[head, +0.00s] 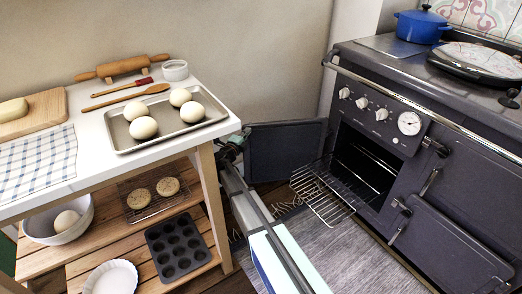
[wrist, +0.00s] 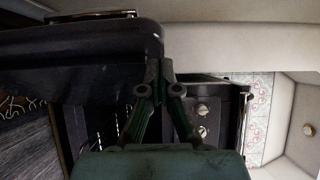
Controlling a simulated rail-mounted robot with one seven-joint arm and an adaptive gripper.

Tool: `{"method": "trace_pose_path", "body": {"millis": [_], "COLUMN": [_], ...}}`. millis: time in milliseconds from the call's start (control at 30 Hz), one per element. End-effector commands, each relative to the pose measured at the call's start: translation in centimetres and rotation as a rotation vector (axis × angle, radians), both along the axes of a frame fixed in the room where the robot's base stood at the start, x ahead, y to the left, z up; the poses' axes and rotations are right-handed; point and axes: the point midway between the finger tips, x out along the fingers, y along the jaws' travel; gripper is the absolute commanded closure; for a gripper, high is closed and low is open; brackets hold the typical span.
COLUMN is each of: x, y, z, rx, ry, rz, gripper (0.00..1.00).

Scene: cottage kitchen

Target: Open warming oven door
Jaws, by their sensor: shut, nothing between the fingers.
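The dark oven door (head: 286,150) hangs wide open, swung out to the left of the stove (head: 420,125). Its oven cavity (head: 366,160) is exposed, with a wire rack (head: 325,190) sticking out. My gripper (head: 241,137) is at the door's free left edge, beside the table corner. In the wrist view the gripper fingers (wrist: 163,68) are together and empty, close against the end of the dark door panel (wrist: 85,55). I cannot tell whether they touch it. A second, lower door (head: 450,250) on the stove's right is closed.
A white-topped table (head: 75,130) with a tray of dough balls (head: 120,140) stands close left of my arm. A grey rug (head: 350,250) covers the floor before the stove. A blue pot (head: 420,25) sits on the stove top.

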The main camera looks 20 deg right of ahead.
Motion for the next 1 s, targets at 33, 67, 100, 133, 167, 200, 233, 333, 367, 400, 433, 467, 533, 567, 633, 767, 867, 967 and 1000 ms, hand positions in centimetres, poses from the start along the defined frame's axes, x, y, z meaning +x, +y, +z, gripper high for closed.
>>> {"method": "trace_pose_path", "body": {"millis": [33, 67, 100, 133, 167, 200, 233, 333, 367, 400, 433, 467, 533, 567, 633, 767, 867, 967, 1000], "x": [1.2, 1.5, 1.7, 1.9, 1.9, 1.9, 1.9, 1.8, 1.8, 1.8, 1.8, 1.8, 1.8, 1.8, 1.7, 1.7, 1.7, 1.7, 1.7], "y": [0.0, 0.0, 0.0, 0.0, 0.0, 0.0, 0.0, 0.0, 0.0, 0.0, 0.0, 0.0, 0.0, 0.0, 0.0, 0.0, 0.0, 0.0, 0.0], "z": [0.1, 0.1, 0.0, 0.0, 0.0, 0.0, 0.0, 0.0, 0.0, 0.0, 0.0, 0.0, 0.0, 0.1, 0.5, 2.0, 3.7, 5.5, 6.2], "rx": [0.000, 0.000, 0.000, 0.000, 0.000, 0.000, 0.000, 0.000, 0.000, 0.000, 0.000, 0.000, 0.000, 0.000, -0.001, 0.000, 0.000, 0.000, 0.001], "ry": [0.000, 0.000, 0.000, 0.000, 0.000, 0.000, 0.000, 0.000, 0.000, 0.000, 0.000, 0.000, 0.000, 0.000, -0.001, -0.003, -0.003, -0.003, -0.004], "rz": [0.000, 0.000, 0.000, 0.000, 0.000, 0.000, 0.001, 0.001, 0.001, 0.001, 0.001, 0.001, 0.001, 0.001, 0.001, 0.001, 0.001, 0.001, 0.001], "gripper": [1.00, 1.00, 1.00, 1.00, 1.00, 1.00, 1.00, 1.00, 1.00, 1.00, 1.00, 1.00, 1.00, 1.00, 1.00, 1.00, 1.00, 1.00, 1.00]}}
